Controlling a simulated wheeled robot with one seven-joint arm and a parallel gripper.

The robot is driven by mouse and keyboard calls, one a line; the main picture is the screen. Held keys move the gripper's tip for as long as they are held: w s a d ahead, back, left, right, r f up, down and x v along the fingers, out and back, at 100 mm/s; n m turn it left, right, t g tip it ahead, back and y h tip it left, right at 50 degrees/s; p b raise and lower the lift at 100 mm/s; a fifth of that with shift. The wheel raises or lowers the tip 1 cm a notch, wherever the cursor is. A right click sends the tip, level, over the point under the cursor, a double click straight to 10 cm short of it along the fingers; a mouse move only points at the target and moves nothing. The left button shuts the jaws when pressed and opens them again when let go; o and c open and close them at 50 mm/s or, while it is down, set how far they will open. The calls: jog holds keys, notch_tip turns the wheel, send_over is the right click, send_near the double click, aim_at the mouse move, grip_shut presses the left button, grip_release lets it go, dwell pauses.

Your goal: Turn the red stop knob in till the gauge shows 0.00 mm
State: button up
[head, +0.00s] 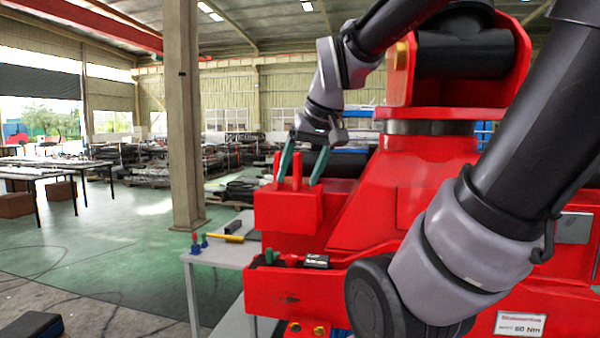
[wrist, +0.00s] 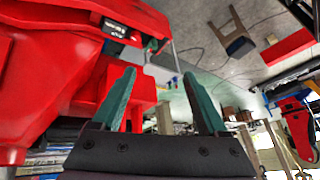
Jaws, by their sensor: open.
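My gripper (head: 297,183) is open, its two teal fingers pointing down beside two upright red posts (head: 297,170) on a red block (head: 288,210). One post stands between the fingers in the head view; I cannot tell whether a finger touches it. The wrist view shows the open gripper (wrist: 162,75) with a red block (wrist: 145,90) behind the fingers. A small black box with white marks (head: 316,261), perhaps the gauge, sits on the red ledge below; it also shows in the wrist view (wrist: 115,28). Its reading is too small to tell. I cannot single out the red stop knob.
A green-topped piece (head: 270,256) lies on the ledge near the black box. A grey table (head: 215,254) at left carries small coloured pegs and a yellow tool (head: 228,237). The large red crane body (head: 400,220) fills the right. A pillar (head: 183,120) stands behind; green floor is open at left.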

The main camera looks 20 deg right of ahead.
jog(key=s+m, duration=0.2)
jog(key=r+t, duration=0.1)
jog(key=shift+s+a+m+y, duration=0.25)
jog(key=shift+s+m+y, duration=0.15)
